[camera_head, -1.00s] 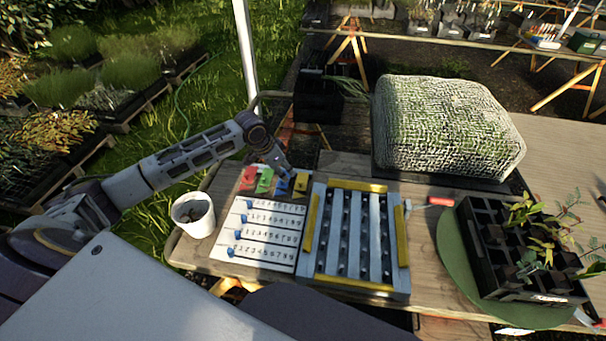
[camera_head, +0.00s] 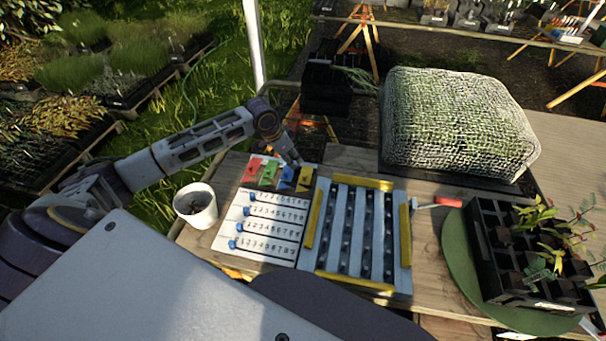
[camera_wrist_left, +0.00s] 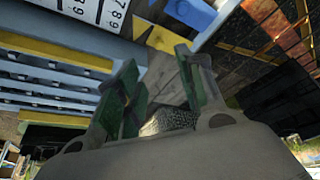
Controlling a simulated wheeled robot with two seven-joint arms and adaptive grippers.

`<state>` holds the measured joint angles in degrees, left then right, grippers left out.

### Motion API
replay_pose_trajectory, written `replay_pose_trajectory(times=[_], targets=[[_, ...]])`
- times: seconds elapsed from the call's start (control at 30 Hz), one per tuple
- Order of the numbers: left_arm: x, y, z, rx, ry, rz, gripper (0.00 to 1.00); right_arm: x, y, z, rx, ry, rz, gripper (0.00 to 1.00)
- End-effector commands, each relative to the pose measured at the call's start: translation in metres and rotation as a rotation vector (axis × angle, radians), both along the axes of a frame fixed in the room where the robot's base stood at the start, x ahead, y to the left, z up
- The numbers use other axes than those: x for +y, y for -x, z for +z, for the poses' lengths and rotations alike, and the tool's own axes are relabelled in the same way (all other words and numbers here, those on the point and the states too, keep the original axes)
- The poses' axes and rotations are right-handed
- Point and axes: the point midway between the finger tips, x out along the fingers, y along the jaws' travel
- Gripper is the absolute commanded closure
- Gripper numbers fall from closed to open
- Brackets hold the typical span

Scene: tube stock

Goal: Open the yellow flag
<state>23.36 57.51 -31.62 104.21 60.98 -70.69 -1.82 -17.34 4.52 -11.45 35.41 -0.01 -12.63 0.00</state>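The yellow flag (camera_head: 304,180) is at the right end of a row of small coloured flags at the back of the white number board (camera_head: 262,228). Red (camera_head: 253,168), green (camera_head: 268,172) and blue (camera_head: 286,178) flags stand to its left. My left gripper (camera_head: 296,161) is just behind the blue and yellow flags. In the left wrist view its green-padded fingers (camera_wrist_left: 163,92) are apart with nothing between them. The yellow flag (camera_wrist_left: 166,39) shows beyond the fingertips there, next to the blue one (camera_wrist_left: 192,12). My right gripper is not in view.
A blue-grey rack with yellow edges (camera_head: 313,222) lies right of the board. A white pot (camera_head: 196,206) stands left. A red-handled tool (camera_head: 436,203), a black plant tray (camera_head: 480,228) and a net-covered mound (camera_head: 455,125) are farther right.

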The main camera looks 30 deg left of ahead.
Motion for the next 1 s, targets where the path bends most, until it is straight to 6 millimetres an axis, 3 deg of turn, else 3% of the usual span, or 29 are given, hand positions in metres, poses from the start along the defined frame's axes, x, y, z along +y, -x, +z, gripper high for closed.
replay_pose_trajectory(times=[1.0], targets=[[-0.024,-0.038,-0.107,0.0,0.002,0.001,0.62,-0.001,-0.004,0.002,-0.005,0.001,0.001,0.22]])
